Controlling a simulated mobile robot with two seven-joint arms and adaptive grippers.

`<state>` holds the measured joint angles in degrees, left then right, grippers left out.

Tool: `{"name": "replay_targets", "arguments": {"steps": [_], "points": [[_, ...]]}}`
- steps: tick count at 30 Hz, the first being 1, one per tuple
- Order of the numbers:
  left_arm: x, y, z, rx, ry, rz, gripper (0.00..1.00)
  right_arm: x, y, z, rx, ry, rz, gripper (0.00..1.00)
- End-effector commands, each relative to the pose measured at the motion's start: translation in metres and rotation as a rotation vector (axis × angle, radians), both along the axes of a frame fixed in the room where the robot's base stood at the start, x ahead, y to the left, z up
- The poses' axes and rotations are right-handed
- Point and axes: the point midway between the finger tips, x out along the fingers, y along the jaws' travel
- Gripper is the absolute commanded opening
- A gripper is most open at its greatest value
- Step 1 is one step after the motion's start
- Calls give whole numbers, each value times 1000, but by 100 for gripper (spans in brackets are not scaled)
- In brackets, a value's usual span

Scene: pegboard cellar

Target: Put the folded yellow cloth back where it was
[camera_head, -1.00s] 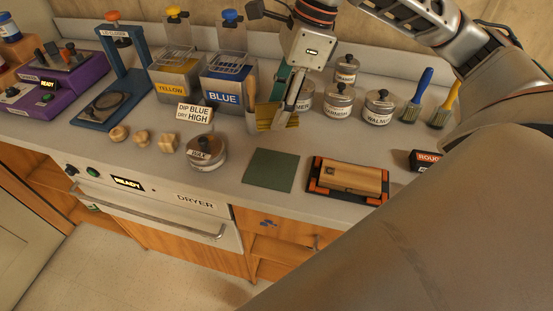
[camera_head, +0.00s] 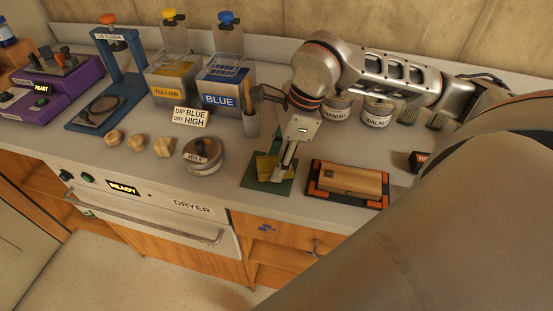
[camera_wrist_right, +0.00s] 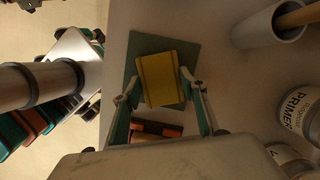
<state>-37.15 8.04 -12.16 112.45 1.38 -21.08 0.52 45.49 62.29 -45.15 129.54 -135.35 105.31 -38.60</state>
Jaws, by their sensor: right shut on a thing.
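The folded yellow cloth (camera_head: 264,165) is held between the fingers of my right gripper (camera_head: 279,175), over the dark green square mat (camera_head: 252,184). In the right wrist view the yellow cloth (camera_wrist_right: 162,82) shows flat between the two fingertips (camera_wrist_right: 160,84), with the green mat (camera_wrist_right: 137,47) behind it and its rim showing at the top and sides. Whether the cloth touches the mat is hard to tell. My left gripper is not in view.
An orange and black holder (camera_head: 317,188) with a wooden block (camera_head: 353,180) stands close right of the mat. The wax tin (camera_head: 203,154) is to the left, and a grey cup (camera_head: 251,122) stands behind. Tins (camera_head: 376,113) and brushes are at the back right.

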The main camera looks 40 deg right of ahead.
Motion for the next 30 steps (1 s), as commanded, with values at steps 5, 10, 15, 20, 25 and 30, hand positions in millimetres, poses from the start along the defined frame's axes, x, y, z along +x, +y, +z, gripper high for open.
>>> {"name": "replay_targets", "arguments": {"steps": [5, 10, 15, 20, 25, 30], "points": [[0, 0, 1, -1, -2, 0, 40, 0, 0, 1, 0, -1, 0, 25], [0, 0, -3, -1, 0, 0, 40, 0, 0, -4, 0, 0, 0, 25], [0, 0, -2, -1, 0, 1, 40, 0, 0, -2, 0, -1, 0, 59], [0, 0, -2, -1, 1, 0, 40, 0, 0, -2, 0, -1, 0, 59], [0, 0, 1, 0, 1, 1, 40, 0, 0, 3, 0, -2, -1, 59], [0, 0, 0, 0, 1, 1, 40, -2, -8, 26, -2, -6, -2, 59]]}}
